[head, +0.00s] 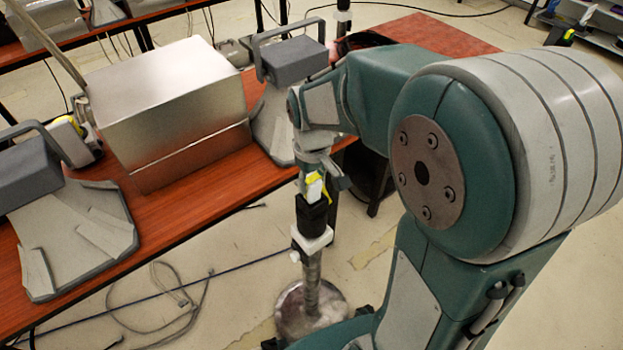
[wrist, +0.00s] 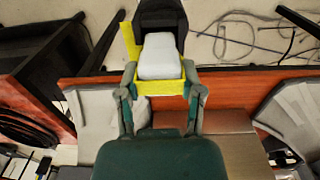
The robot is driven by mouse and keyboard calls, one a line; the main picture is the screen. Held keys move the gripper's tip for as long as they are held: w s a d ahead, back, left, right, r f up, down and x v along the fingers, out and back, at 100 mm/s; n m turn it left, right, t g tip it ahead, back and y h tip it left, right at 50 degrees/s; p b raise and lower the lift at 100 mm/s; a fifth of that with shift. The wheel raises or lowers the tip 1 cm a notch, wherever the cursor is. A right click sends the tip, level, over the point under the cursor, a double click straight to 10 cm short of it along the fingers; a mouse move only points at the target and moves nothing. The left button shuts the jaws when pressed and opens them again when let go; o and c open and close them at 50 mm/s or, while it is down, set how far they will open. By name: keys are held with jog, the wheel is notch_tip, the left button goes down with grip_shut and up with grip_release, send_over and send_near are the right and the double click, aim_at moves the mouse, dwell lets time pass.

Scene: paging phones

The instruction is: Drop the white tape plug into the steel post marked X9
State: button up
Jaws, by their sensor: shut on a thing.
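My gripper (head: 316,178) is shut on the white tape plug (head: 314,188), a white block with yellow parts. In the wrist view my gripper (wrist: 161,84) has a finger on each side of the plug (wrist: 160,57). Directly below the plug in the head view is the black top (head: 312,212) of a steel post (head: 312,268), with a white collar and a round base on the floor. The black top (wrist: 161,14) also shows beyond the plug in the wrist view. I cannot tell whether the plug's lower end is inside it. No X9 mark is readable.
A red-brown table (head: 190,215) beside the post holds a silver metal box (head: 175,95) and grey stands with handles (head: 70,225). Another yellow-and-white item (head: 72,133) sits by the box. Cables (head: 165,310) lie on the floor left of the post.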

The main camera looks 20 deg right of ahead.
aim_at(312, 179)
jog(key=shift+f, duration=0.75)
jog(key=o, duration=0.9)
jog(key=shift+c, duration=0.2)
jog(key=shift+r, duration=0.1)
jog(key=shift+r, duration=5.4)
